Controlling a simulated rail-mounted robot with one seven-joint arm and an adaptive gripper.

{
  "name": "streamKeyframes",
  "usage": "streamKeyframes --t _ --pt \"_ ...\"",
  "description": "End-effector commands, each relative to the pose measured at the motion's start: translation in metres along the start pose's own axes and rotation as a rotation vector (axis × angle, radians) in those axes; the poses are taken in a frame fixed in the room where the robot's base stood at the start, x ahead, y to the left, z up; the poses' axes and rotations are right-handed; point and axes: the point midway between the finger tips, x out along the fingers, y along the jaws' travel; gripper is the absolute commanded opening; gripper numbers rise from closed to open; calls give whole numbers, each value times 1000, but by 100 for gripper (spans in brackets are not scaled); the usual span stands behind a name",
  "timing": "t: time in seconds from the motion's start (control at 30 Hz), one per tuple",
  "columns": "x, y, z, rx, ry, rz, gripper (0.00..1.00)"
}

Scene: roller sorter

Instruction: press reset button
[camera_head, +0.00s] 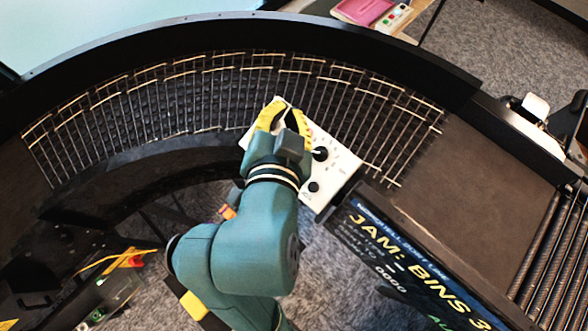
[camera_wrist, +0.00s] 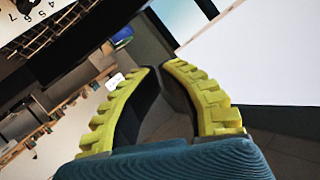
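The white control panel (camera_head: 332,171) lies under and beside my gripper in the head view. It carries a large black knob (camera_head: 320,153) with a ring of marks, and a smaller round black control (camera_head: 313,187) with a label too small to read. I cannot tell which control is the reset button; part of the panel is hidden by my gripper. My gripper (camera_head: 286,106) is over the panel's upper left part. Its yellow, bowed fingers nearly meet at the tips in the wrist view (camera_wrist: 162,67), with nothing held. A numbered panel corner (camera_wrist: 22,14) shows there too.
A screen (camera_head: 410,262) reading "JAM: BINS 3" stands to the lower right of the panel. The curved roller conveyor (camera_head: 190,95) runs behind the panel, with a dark rim (camera_head: 200,35). A flat dark belt section (camera_head: 470,175) is at right. Yellow cables (camera_head: 120,260) lie at lower left.

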Motion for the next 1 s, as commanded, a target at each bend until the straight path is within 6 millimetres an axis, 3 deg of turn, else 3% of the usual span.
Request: streamKeyframes --t 0.03,0.1,0.2,0.67,1.0 --pt "3 6 32 34 -59 62 0" --pt "1 16 60 90 -110 154 0" --pt "-5 24 83 143 -140 246 0" --pt "-6 30 91 169 -144 285 0" --pt "16 51 116 169 -145 285 0"
